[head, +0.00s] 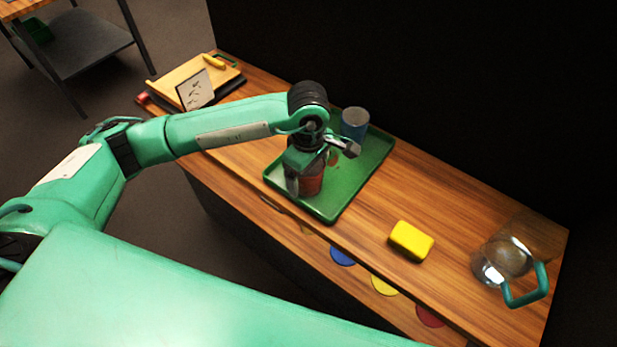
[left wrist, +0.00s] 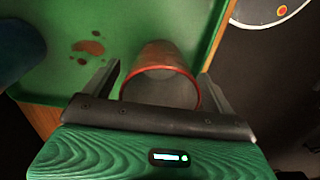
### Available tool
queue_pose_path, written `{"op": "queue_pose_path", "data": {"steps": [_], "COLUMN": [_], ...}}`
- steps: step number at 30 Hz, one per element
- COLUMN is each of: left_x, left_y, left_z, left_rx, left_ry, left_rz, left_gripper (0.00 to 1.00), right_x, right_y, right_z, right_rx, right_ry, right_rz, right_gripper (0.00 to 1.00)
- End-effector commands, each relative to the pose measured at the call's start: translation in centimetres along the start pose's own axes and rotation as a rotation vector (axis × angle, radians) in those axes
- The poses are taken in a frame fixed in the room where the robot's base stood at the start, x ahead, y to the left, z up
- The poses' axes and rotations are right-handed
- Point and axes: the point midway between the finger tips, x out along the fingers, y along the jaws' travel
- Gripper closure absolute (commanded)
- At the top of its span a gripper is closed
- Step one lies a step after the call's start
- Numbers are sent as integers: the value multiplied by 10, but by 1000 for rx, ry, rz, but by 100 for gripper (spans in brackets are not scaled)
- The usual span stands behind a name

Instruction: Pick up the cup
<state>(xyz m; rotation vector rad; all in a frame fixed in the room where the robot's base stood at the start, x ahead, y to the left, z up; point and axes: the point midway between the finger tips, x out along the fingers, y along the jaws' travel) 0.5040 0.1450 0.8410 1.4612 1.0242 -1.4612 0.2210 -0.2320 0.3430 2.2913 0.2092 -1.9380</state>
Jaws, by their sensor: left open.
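A red-brown cup (head: 311,184) stands on the green tray (head: 336,212) near the tray's front left part. In the left wrist view the cup (left wrist: 162,62) shows its round rim between the two fingers. My left gripper (head: 318,174) is open, with one finger on each side of the cup and a gap visible at the sides. The gripper also shows in the left wrist view (left wrist: 160,92). A blue cup (head: 354,124) stands at the far side of the same tray. My right gripper is not in view.
A yellow sponge-like block (head: 411,240) and a glass jug with a teal handle (head: 510,265) stand right of the tray. A cutting board (head: 195,80) and a small white card (head: 196,91) are at the far left. Brown spots (left wrist: 88,47) mark the tray.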

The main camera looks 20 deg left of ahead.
Motion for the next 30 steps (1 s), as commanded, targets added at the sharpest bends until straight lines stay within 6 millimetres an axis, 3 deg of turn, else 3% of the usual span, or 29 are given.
{"op": "queue_pose_path", "data": {"steps": [6, 12, 14, 23, 30], "left_x": [0, 0, 0, -3, -28], "left_y": [0, 0, 0, 0, 1], "left_z": [0, 0, 0, 0, 0], "left_rx": [0, 0, 0, 0, 0], "left_ry": [0, 0, 0, -1, 0], "left_rz": [0, 0, 0, 2, 5], "left_gripper": [14, 53, 62, 62, 62], "right_x": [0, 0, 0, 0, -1], "right_y": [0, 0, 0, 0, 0], "right_z": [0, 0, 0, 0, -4], "right_rx": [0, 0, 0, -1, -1], "right_ry": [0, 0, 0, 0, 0], "right_rz": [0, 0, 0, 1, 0], "right_gripper": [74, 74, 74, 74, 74]}}
